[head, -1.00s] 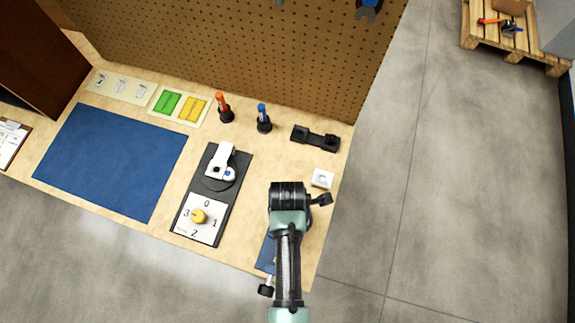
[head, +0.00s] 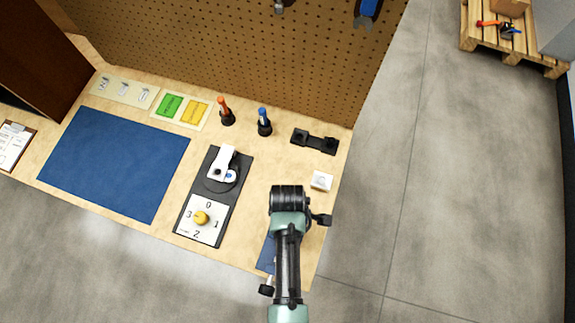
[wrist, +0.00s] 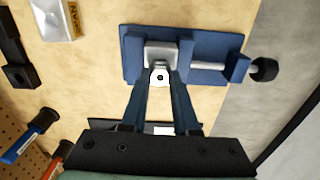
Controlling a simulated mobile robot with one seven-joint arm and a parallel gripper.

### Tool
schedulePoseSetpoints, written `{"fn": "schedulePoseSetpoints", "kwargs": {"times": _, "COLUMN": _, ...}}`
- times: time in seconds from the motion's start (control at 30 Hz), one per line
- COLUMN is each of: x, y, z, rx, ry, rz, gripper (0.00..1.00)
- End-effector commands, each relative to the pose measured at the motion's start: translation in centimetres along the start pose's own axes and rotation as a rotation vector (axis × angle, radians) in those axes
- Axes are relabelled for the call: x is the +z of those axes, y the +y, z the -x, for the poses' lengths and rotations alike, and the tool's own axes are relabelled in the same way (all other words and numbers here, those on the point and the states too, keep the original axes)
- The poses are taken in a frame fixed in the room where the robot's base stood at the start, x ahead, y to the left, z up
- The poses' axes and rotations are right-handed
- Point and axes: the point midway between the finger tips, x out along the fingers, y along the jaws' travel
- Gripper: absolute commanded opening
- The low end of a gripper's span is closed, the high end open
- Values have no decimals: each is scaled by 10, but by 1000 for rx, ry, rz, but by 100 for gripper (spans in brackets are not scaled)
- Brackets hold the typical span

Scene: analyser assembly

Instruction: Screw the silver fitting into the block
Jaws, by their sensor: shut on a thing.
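In the wrist view, my gripper (wrist: 159,80) is shut on the silver fitting (wrist: 160,74), a small bright piece with a dark hole at its middle. The grey block (wrist: 161,51) sits in the blue vise (wrist: 213,45), directly beyond the fingertips. The fitting is over the block's near edge in the picture; I cannot tell whether its thread is in the block. In the head view my arm covers the gripper, the fitting and the block; only a strip of the blue vise (head: 267,254) shows.
The vise's black handle knob (wrist: 264,69) sticks out to the right. In the head view, a white box (head: 321,181), a black holder (head: 314,141), a blue-handled tool (head: 264,122) and an orange-handled tool (head: 225,111) stand behind. A dial panel (head: 198,220) is on the left.

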Motion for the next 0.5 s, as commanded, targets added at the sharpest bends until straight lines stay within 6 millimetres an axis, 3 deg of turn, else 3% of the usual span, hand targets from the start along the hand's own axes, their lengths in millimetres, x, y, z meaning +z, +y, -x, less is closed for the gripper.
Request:
{"fn": "schedulePoseSetpoints", "kwargs": {"times": 0.1, "x": 0, "y": -1, "z": -1, "rx": -2, "ry": -1, "rz": 2, "gripper": 0}}
{"fn": "schedulePoseSetpoints", "kwargs": {"times": 0.13, "x": 0, "y": -1, "z": -1, "rx": -2, "ry": -1, "rz": 2, "gripper": 34}}
{"fn": "schedulePoseSetpoints", "kwargs": {"times": 0.3, "x": 0, "y": 0, "z": -1, "rx": -1, "ry": -1, "rz": 4, "gripper": 64}}
{"fn": "schedulePoseSetpoints", "kwargs": {"times": 0.5, "x": 0, "y": 0, "z": 0, "rx": 0, "ry": -1, "rz": 4, "gripper": 64}}
